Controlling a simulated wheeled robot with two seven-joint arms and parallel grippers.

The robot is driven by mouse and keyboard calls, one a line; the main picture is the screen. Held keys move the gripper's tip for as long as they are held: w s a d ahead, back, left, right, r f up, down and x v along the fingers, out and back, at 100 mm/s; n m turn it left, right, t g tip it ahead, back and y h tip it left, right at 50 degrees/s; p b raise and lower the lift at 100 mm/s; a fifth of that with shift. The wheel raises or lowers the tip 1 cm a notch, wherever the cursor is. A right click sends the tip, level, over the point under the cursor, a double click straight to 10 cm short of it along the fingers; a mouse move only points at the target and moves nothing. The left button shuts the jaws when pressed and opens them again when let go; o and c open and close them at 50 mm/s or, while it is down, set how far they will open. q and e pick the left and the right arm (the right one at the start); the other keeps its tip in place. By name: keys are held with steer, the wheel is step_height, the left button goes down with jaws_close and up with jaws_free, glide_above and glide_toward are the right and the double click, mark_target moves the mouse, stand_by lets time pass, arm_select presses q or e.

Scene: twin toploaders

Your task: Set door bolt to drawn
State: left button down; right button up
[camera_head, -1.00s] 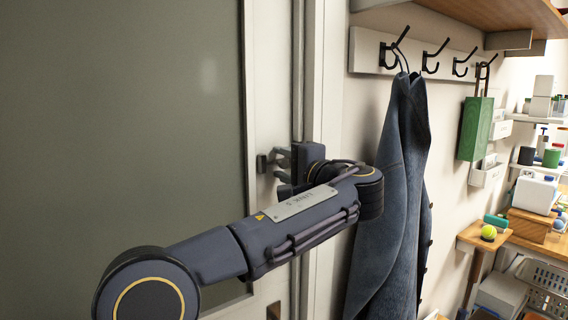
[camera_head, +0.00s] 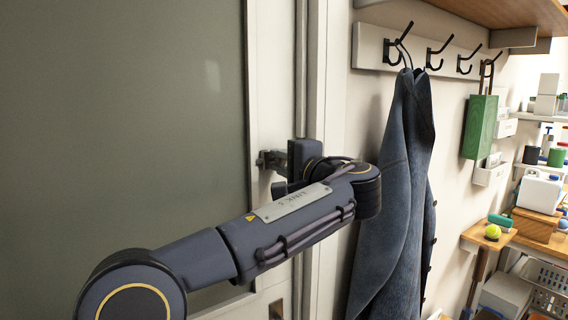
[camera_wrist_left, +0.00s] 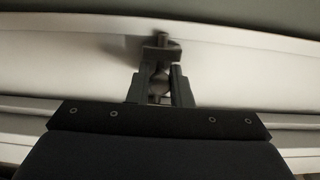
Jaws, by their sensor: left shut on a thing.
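The door (camera_head: 130,110) has a large grey-green panel in a pale frame. The door bolt (camera_head: 267,159) is a small dark metal piece at the door's right edge. In the left wrist view the bolt (camera_wrist_left: 160,50) stands out from the pale frame, between my fingers. My left gripper (camera_wrist_left: 160,88) is shut on the bolt's knob. In the head view my left gripper (camera_head: 280,172) is at the door edge, and my wrist hides much of the bolt. My right gripper is in neither view.
A blue coat (camera_head: 398,190) hangs from a hook rail (camera_head: 430,55) just right of my left wrist. A green box (camera_head: 479,127) hangs farther right. Shelves and a small table with a yellow ball (camera_head: 492,232) stand at the right.

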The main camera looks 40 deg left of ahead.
arm_select(q)
steer(key=c, duration=1.3)
jaws_free()
steer(key=shift+s+a, duration=0.1)
steer(key=shift+s, duration=0.15)
steer(key=shift+c, duration=0.2)
steer(key=shift+w, duration=0.1)
steer(key=shift+d, duration=0.25)
steer(key=b+v, duration=0.1)
steer(key=v, duration=0.6)
steer(key=shift+d+b, duration=0.2)
steer(key=shift+b, duration=0.2)
